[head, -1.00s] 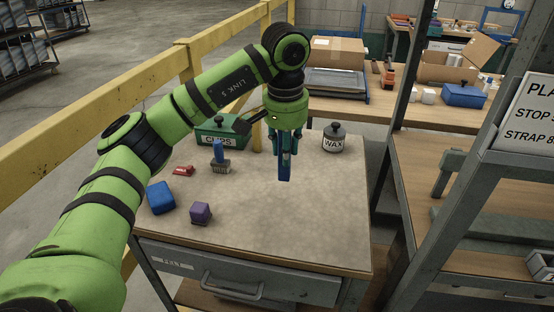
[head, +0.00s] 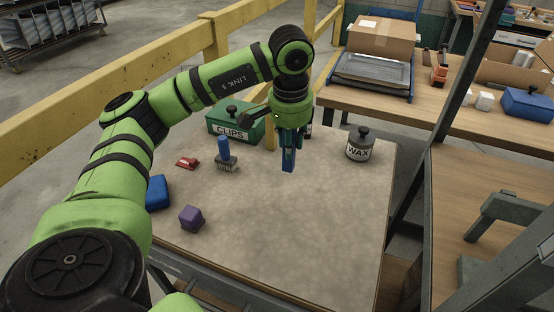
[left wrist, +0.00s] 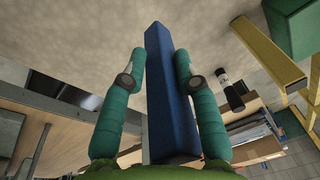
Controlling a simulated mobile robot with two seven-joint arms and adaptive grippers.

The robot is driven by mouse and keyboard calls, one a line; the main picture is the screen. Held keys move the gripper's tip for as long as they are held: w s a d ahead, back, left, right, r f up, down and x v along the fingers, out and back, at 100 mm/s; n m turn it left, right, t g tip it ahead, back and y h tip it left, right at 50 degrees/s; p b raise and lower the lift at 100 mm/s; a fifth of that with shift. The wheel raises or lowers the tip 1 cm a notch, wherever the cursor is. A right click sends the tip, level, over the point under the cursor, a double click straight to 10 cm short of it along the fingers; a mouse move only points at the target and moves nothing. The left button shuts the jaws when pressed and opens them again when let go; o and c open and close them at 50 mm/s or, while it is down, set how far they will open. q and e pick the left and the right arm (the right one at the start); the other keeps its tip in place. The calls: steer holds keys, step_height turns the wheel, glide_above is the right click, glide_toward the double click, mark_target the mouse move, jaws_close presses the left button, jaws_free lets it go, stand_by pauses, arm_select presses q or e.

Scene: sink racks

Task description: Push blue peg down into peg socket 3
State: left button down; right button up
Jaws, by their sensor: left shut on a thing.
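My left gripper (head: 290,128) points down above the small table and is shut on the long blue peg (head: 289,160). In the left wrist view the peg (left wrist: 171,95) runs lengthwise between the two green fingers (left wrist: 159,65). In the head view the peg hangs upright. I cannot tell how far its lower end is above the tabletop. I can make out no peg socket in either view. My right gripper is not in view.
On the table (head: 290,230) are a green CLIPS box (head: 232,131), a WAX jar (head: 359,148), a blue-handled brush (head: 225,155), a red item (head: 187,162), a blue block (head: 158,191) and a purple block (head: 191,217). The table's middle and front are bare. A yellow rail (head: 130,92) runs behind.

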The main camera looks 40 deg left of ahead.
arm_select(q)
steer(key=shift+s+a+f+p, duration=0.1)
steer(key=shift+s+a+f, duration=0.2)
steer(key=shift+f, duration=0.65)
steer(key=shift+s+a+f+p, duration=0.2)
steer(key=shift+a+f, duration=0.25)
steer(key=shift+f, duration=0.55)
steer(key=shift+s+a+f+p, duration=0.1)
steer(key=shift+s+a+f, duration=0.2)
steer(key=shift+f, duration=0.65)
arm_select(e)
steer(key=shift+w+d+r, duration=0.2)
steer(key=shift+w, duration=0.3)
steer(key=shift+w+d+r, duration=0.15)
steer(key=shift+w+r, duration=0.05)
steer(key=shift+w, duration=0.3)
arm_select(q)
steer(key=shift+f, duration=0.1)
steer(key=c, duration=0.9)
jaws_free()
steer(key=shift+c, duration=0.2)
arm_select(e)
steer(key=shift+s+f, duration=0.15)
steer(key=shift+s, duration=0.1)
